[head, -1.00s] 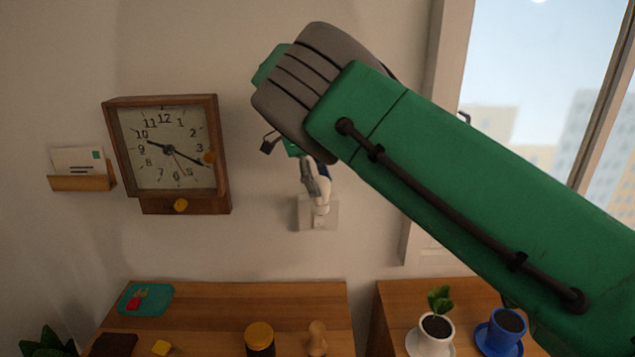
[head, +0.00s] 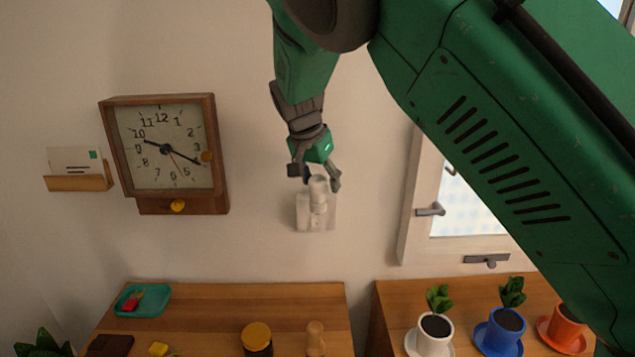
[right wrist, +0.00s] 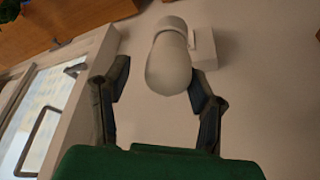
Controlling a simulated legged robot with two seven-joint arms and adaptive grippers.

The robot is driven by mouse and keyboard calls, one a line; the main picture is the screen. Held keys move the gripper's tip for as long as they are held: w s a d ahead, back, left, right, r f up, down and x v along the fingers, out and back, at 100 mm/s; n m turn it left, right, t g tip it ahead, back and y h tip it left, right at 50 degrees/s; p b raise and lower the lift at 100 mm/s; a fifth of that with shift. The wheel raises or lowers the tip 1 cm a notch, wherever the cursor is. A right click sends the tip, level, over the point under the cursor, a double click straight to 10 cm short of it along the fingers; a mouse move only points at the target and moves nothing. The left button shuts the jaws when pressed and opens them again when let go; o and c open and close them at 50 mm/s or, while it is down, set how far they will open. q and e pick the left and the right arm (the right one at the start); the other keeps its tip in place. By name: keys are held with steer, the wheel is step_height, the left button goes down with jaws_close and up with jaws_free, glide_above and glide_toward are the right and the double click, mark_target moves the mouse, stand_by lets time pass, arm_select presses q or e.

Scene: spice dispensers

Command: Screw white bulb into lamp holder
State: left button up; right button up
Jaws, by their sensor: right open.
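The white lamp holder (head: 329,213) is fixed to the wall in the middle of the head view. The white bulb (head: 318,187) stands upright in its top; I cannot tell how far it is screwed in. My right gripper (head: 316,182) points down from above, its fingers open on either side of the bulb's upper end. In the right wrist view the bulb (right wrist: 168,65) lies between and beyond the open fingers (right wrist: 160,76), close to the right fingertip; contact is unclear. The holder (right wrist: 203,48) shows behind it. My left gripper is not in view.
A wooden clock (head: 163,150) and a letter rack (head: 78,183) are on the wall at left. A window (head: 470,195) is at right. Below, a desk holds a teal tray (head: 160,305) and a jar (head: 257,338); potted plants (head: 436,335) stand at right.

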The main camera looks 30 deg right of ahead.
steer(key=shift+w+d+f, duration=0.1)
steer(key=shift+w, duration=0.05)
steer(key=shift+w, duration=0.1)
jaws_close()
steer(key=shift+m+g+p, duration=0.3)
steer(key=shift+m+p, duration=0.2)
steer(key=shift+p, duration=0.2)
steer(key=shift+f+m, duration=0.1)
steer(key=shift+m, duration=0.5)
